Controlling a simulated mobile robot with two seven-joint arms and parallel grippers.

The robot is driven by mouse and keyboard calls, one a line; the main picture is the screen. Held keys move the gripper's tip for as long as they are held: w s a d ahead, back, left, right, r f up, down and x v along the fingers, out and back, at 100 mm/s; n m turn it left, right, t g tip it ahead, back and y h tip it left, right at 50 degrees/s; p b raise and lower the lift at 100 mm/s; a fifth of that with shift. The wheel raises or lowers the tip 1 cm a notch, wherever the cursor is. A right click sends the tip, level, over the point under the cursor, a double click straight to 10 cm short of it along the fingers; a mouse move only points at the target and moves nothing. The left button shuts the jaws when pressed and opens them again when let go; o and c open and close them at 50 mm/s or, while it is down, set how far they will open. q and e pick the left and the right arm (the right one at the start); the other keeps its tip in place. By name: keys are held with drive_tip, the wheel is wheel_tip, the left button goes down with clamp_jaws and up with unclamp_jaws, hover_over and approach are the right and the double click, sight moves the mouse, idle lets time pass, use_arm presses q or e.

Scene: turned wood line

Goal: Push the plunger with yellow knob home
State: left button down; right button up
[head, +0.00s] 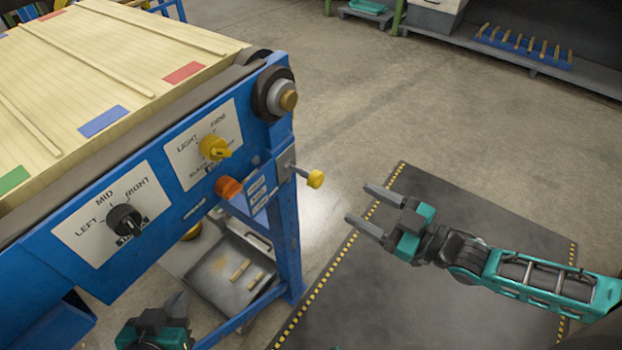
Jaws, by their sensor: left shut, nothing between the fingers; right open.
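The plunger with yellow knob (315,179) sticks out to the right from a grey bracket on the corner post of the blue machine frame (287,225). A length of its thin rod shows between bracket and knob. My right gripper (358,203) is open and empty, to the right of the knob and slightly lower in the picture. Its fingers point left toward the machine, apart from the knob. My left gripper (150,322) is at the bottom edge beside the frame, shut and empty, partly cut off by the picture edge.
The machine's side carries a black selector (125,220), a yellow selector (215,148) and an orange button (228,187). A roller end (288,100) juts out above the plunger. A grey tray (225,278) sits under the frame. The dark floor mat (450,240) is otherwise open.

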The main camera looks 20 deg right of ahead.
sight(321, 183)
drive_tip(key=b+x, duration=0.2)
drive_tip(key=x, duration=0.9)
drive_tip(key=shift+w+a, duration=0.15)
drive_tip(key=shift+a, duration=0.05)
drive_tip(key=shift+c, duration=0.3)
drive_tip(key=c, duration=0.3)
clamp_jaws()
